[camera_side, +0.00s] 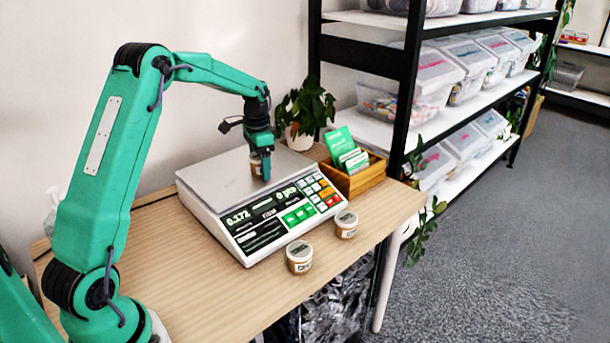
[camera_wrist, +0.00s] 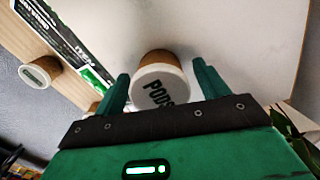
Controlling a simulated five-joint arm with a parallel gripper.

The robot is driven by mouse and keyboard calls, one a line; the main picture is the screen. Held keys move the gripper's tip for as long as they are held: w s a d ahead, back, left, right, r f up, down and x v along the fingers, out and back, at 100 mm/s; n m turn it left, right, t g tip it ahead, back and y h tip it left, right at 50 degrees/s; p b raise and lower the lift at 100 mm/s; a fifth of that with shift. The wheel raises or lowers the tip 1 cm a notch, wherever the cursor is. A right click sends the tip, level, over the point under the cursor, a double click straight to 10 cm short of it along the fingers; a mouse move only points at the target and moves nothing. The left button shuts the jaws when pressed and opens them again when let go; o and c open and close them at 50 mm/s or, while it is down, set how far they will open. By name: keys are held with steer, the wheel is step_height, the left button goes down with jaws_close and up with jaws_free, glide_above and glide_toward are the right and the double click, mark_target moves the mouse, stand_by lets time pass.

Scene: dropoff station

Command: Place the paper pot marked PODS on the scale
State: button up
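The paper pot marked PODS (camera_wrist: 157,86) is upright, with its white lid lettered PODS facing the wrist camera. In the side view the pot (camera_side: 256,166) stands on the metal plate of the scale (camera_side: 213,180), partly hidden by my gripper (camera_side: 265,163). In the wrist view my gripper (camera_wrist: 161,70) is open, one finger on each side of the pot, with gaps showing between fingers and pot. The scale's display shows 0.172.
Two similar pots, one (camera_side: 299,256) and another (camera_side: 346,224), stand on the table (camera_side: 190,290) in front of the scale. A wooden box (camera_side: 357,178) with cards and a potted plant (camera_side: 304,115) stand right of and behind the scale.

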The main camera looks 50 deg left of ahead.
steer(key=shift+r, duration=0.1)
step_height(320, 180, up, 12)
steer(key=shift+f, duration=0.1)
steer(key=shift+r, duration=0.2)
stand_by(0.5)
steer(key=shift+d, duration=0.1)
stand_by(0.5)
